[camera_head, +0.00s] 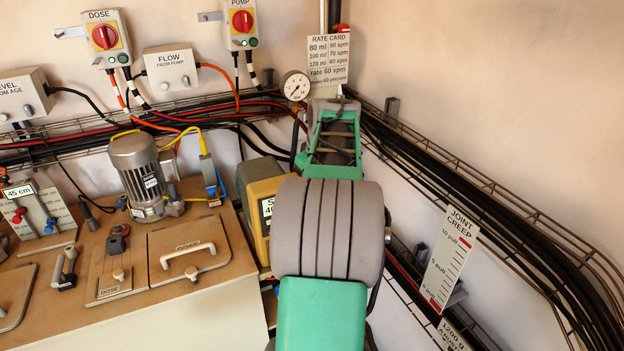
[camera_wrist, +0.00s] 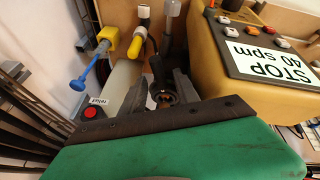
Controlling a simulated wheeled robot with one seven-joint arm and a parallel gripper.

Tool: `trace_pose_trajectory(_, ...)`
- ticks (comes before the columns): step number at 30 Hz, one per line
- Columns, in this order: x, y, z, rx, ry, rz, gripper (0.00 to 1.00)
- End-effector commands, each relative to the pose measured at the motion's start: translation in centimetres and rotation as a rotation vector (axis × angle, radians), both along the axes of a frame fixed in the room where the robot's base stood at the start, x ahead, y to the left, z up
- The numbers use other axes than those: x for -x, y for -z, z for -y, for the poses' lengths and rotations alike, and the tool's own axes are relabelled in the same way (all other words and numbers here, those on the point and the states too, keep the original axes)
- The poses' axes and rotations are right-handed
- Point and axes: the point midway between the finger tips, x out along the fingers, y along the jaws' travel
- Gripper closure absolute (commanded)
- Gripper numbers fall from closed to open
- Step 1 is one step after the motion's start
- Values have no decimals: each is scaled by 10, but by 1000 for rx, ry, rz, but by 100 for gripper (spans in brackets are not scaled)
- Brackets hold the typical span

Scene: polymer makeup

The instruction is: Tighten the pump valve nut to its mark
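In the wrist view, a dark round fitting (camera_wrist: 162,88) with a coppery inside sits in front of my gripper; it looks like the pump valve nut, but its mark cannot be made out. My gripper (camera_wrist: 160,86) has one grey finger on each side of the fitting. The fingers stand apart, with a small pale gap beside the left one; contact on the right cannot be told. In the head view, my green and grey arm hides the nut and the fingers. The yellow pump housing (camera_head: 260,205) shows left of the arm, and its "STOP 40 spm" panel (camera_wrist: 268,58) shows in the wrist view.
A red "relief" button (camera_wrist: 91,112) and a blue-handled valve (camera_wrist: 90,72) stand left of the fingers. A pressure gauge (camera_head: 295,86) is beyond the arm. Cable trays (camera_head: 490,190) run along the right wall. A silver motor (camera_head: 138,172) and hatch lid (camera_head: 188,250) are on the left bench.

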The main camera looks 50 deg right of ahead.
Motion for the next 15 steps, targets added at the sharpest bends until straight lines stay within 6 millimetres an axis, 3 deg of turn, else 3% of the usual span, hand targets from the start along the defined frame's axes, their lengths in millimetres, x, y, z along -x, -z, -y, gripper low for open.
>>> trace_pose_trajectory(8, 3, -8, -1, 1, 0, 1, 63)
trace_pose_trajectory(15, 20, -51, -12, 3, 1, 2, 63)
